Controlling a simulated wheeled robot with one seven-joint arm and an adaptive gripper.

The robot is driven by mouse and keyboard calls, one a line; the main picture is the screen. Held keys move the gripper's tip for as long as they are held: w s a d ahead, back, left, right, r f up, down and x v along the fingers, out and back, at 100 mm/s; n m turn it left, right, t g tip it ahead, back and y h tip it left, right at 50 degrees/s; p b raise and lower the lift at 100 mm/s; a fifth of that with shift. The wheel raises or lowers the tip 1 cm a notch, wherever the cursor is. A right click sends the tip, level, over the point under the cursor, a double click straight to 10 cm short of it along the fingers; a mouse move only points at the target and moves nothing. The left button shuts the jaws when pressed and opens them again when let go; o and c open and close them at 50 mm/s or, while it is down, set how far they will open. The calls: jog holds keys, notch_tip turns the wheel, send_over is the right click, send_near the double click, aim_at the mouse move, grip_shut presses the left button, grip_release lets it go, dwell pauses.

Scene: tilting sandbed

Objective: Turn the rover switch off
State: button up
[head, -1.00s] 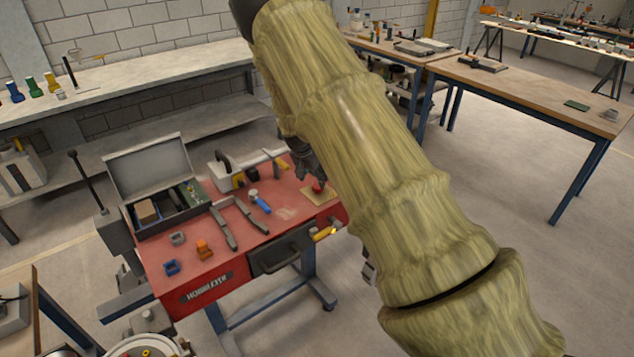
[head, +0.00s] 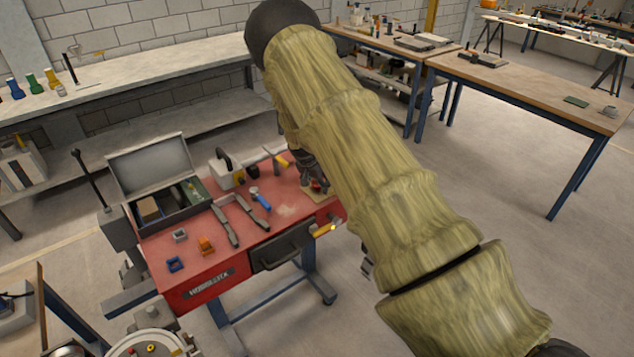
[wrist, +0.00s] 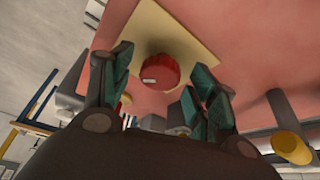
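The rover switch appears as a red round knob (wrist: 160,72) with a white mark, on a cream square plate (wrist: 196,40) in the wrist view. In the head view the knob (head: 318,186) is small, on its plate at the right end of the red bench top. My gripper (wrist: 160,88) is open, with one teal-padded finger on each side of the knob. A gap shows between the fingers and the knob. In the head view my gripper (head: 312,180) is over the plate, partly hidden by my arm.
The red bench (head: 200,262) also holds an open grey case (head: 150,165), a blue-handled tool (head: 260,198), an orange block (head: 206,244) and a blue block (head: 174,264). A yellow-handled tool (head: 322,229) sits at the front edge. Open floor lies to the right.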

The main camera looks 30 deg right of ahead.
jog(key=c, duration=0.9)
jog(key=shift+o, duration=0.2)
jog(key=shift+n, duration=0.3)
jog(key=shift+s+d+f+n+t+y+b, duration=0.1)
jog(key=shift+n+t+y+b, duration=0.15)
jog(key=shift+n+b, duration=0.35)
jog(key=shift+f+n+t+y+b, duration=0.15)
jog(key=shift+n+t+b, duration=0.1)
jog(key=shift+n+b, duration=0.3)
jog(key=n+b, duration=0.1)
jog(key=n, duration=0.1)
jog(key=n+t+y+b, duration=0.1)
jog(key=n, duration=0.2)
jog(key=shift+s+d+r+n+y, duration=0.1)
jog(key=shift+d+r+n+y, duration=0.1)
jog(key=shift+n+y, duration=0.1)
jog(key=n+y, duration=0.1)
jog(key=n, duration=0.1)
jog(key=n+y+b, duration=0.1)
jog(key=n, duration=0.2)
jog(key=shift+d+t+b, duration=0.2)
jog(key=shift+t+b, duration=0.1)
jog(key=shift+d+n+y+b, duration=0.1)
jog(key=shift+n+y+b, duration=0.8)
jog(key=shift+n, duration=1.25)
jog(key=shift+g, duration=0.4)
